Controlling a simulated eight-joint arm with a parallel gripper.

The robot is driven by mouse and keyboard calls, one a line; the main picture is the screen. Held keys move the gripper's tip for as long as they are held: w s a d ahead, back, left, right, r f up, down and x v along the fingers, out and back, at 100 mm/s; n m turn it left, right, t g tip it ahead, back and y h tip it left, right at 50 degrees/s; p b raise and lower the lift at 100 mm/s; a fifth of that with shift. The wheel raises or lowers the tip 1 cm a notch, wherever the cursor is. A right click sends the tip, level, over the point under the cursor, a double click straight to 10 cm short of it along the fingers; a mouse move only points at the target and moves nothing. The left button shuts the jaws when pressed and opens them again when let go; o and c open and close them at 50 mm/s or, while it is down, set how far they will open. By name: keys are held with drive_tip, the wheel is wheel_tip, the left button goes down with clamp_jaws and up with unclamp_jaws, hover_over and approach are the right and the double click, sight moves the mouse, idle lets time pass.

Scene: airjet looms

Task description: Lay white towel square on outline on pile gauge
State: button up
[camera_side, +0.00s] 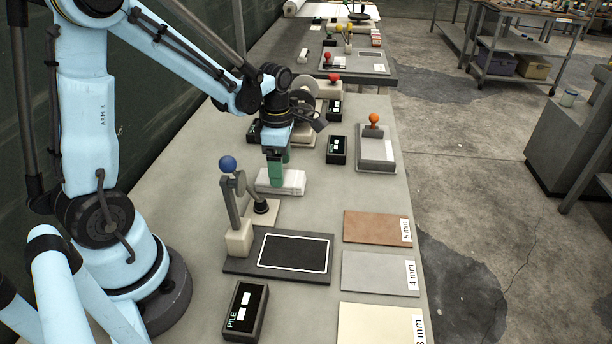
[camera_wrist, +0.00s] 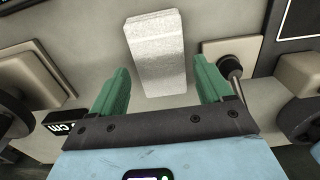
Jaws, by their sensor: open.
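The white towel square (camera_side: 291,183) lies on the grey bench as a pale, thick block, behind the pile gauge. In the wrist view the towel (camera_wrist: 158,50) has a speckled top and lies between and ahead of the fingers, with a gap on each side. My gripper (camera_side: 276,178) is open, green fingers pointing down at the towel; its fingers (camera_wrist: 161,70) hold nothing. Whether a fingertip touches the towel is unclear. The pile gauge has a dark plate (camera_side: 240,265) with a white rectangular outline (camera_side: 293,253), empty inside, and a blue-knobbed lever (camera_side: 228,165) at its left.
A display marked PILE (camera_side: 245,311) stands in front of the gauge. Brown (camera_side: 375,228), grey (camera_side: 378,271) and cream (camera_side: 375,325) thickness plates lie along the right edge. An orange-knobbed device (camera_side: 376,150) stands behind them. The gauge's post and lever stand between towel and outline.

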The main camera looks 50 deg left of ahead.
drive_tip(key=shift+f, duration=1.35)
drive_tip(key=c, duration=0.9)
drive_tip(key=shift+r, duration=0.1)
drive_tip(key=shift+r, duration=0.1)
